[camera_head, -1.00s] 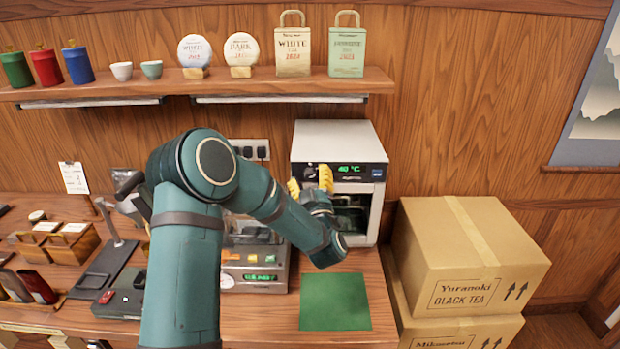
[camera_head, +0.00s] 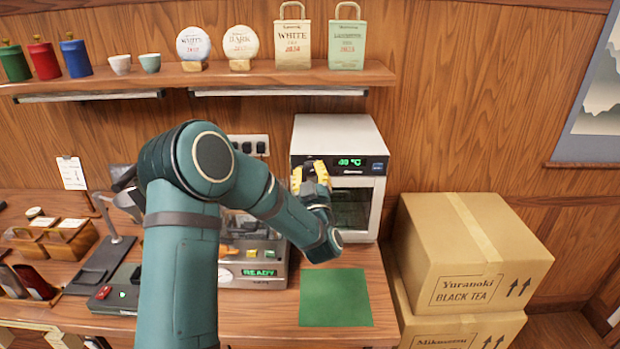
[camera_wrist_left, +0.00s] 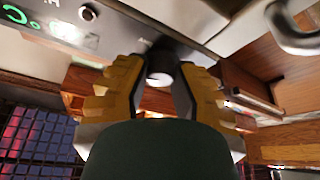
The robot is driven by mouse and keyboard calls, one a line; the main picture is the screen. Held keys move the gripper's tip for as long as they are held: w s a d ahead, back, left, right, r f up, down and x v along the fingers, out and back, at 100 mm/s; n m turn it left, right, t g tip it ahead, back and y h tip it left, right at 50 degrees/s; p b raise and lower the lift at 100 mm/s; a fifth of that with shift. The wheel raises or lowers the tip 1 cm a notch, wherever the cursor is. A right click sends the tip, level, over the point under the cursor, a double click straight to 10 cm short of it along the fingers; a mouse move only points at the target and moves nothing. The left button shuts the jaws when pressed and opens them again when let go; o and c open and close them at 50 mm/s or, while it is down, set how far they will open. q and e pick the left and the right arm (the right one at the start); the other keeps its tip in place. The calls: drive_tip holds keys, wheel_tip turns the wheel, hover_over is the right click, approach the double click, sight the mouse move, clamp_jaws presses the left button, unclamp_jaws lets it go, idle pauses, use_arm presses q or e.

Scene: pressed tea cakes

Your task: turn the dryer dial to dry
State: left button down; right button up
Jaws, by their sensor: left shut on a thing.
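The dryer (camera_head: 340,128) is a white and steel box with a dark control strip, a lit green °C display (camera_head: 350,162) and a glass door. My left gripper (camera_head: 310,172), with yellow fingertips, is at the left end of that strip. It is shut on the dial, which it mostly hides in the head view. In the left wrist view the dial (camera_wrist_left: 160,76) shows as a dark round knob between the fingers. Its pointer and setting cannot be read. My right gripper is not in view.
A small machine (camera_head: 256,262) with a READY display stands left of the dryer. A green mat (camera_head: 335,298) lies bare in front. Stacked cartons (camera_head: 470,255) stand to the right. A shelf (camera_head: 220,78) with tins, cups and bags runs above.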

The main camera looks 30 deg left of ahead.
use_arm(q)
drive_tip(key=m+t+h+b, duration=0.1)
drive_tip(key=m+b, duration=0.1)
drive_tip(key=m, duration=0.2)
drive_tip(key=m+t+h+b, duration=0.1)
drive_tip(key=m+h+b, duration=0.1)
drive_tip(key=m+b, duration=0.1)
drive_tip(key=shift+a+m+t+b, duration=0.1)
drive_tip(key=shift+m+t+b, duration=0.2)
drive_tip(key=shift+m+t, duration=0.1)
drive_tip(key=m+h+b, duration=0.1)
drive_tip(key=m, duration=0.2)
drive_tip(key=shift+r+m+t+h+b, duration=0.1)
drive_tip(key=shift+m+t+h+b, duration=0.2)
drive_tip(key=shift+h, duration=0.1)
drive_tip(key=shift+r+m+h+b, duration=0.1)
drive_tip(key=shift+m+h+b, duration=0.65)
drive_tip(key=shift+m, duration=0.85)
drive_tip(key=c, duration=0.7)
unclamp_jaws()
drive_tip(key=shift+h, duration=0.25)
